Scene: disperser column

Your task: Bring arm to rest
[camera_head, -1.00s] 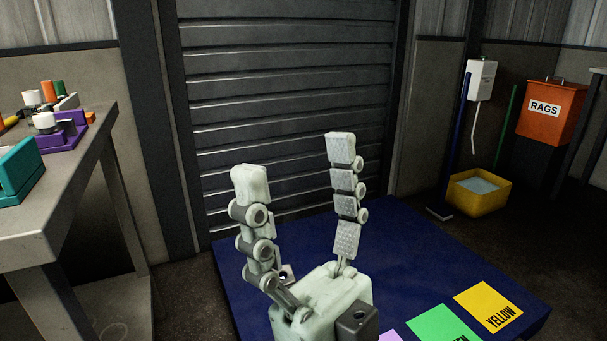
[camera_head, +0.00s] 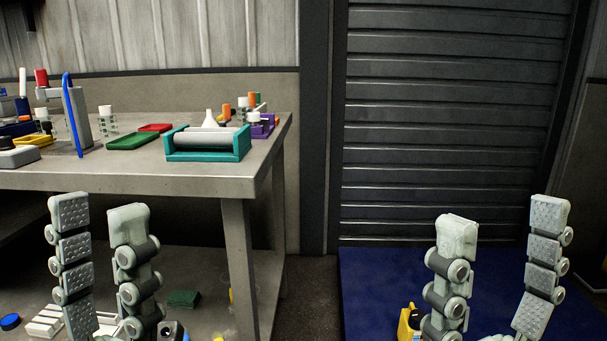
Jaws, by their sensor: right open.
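Two grippers of mine show in the head view, both pale green-grey with jointed fingers pointing up. My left gripper (camera_head: 99,214) is at the lower left, in front of the workbench's lower part. Its two fingers stand apart with nothing between them. My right gripper (camera_head: 503,220) is at the lower right, in front of the blue platform and the shutter. Its fingers are spread wide and empty. The arms behind both grippers are out of frame.
A grey workbench (camera_head: 180,180) at left carries a teal roller stand (camera_head: 208,143), green tray (camera_head: 139,140) and red tray (camera_head: 155,128). A blue platform (camera_head: 385,285) lies before the shutter (camera_head: 450,130). A yellow object (camera_head: 407,322) sits beside my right gripper.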

